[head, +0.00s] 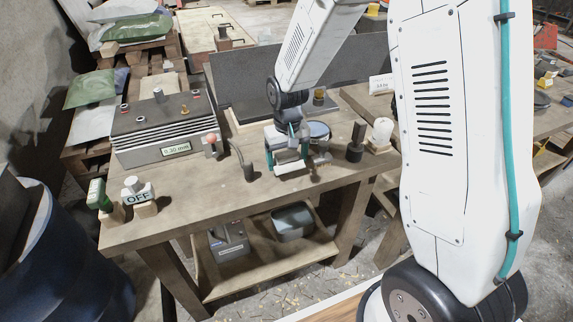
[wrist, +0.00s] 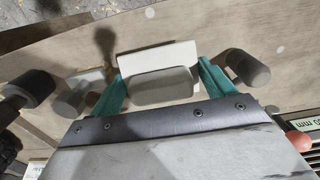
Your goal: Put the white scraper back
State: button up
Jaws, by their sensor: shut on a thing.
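The white scraper (wrist: 157,60) is held between the two teal fingers of my gripper (wrist: 162,88). In the wrist view a broad white edge shows beyond a rounded grey-beige block that spans the fingers. In the head view my gripper (head: 289,152) is over the front part of the wooden bench (head: 275,208), with the white scraper (head: 290,168) low between its fingers. I cannot tell whether the scraper touches the bench top. My gripper hides part of the scraper.
A dark post (head: 248,172) stands left of my gripper; a black-handled tool (head: 356,142) and a white bulb-shaped piece (head: 382,132) stand to the right. A layered machine (head: 165,130) fills the back left. An OFF block (head: 139,196) sits front left. The front bench strip is clear.

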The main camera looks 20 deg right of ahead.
aim_at(287, 167)
jog(key=shift+w, duration=0.4)
jog(key=shift+f, duration=1.75)
jog(key=shift+f, duration=0.25)
jog(key=o, duration=1)
jog(key=shift+d+f, duration=0.1)
jog(key=shift+c, duration=0.2)
jog(key=shift+s, duration=0.1)
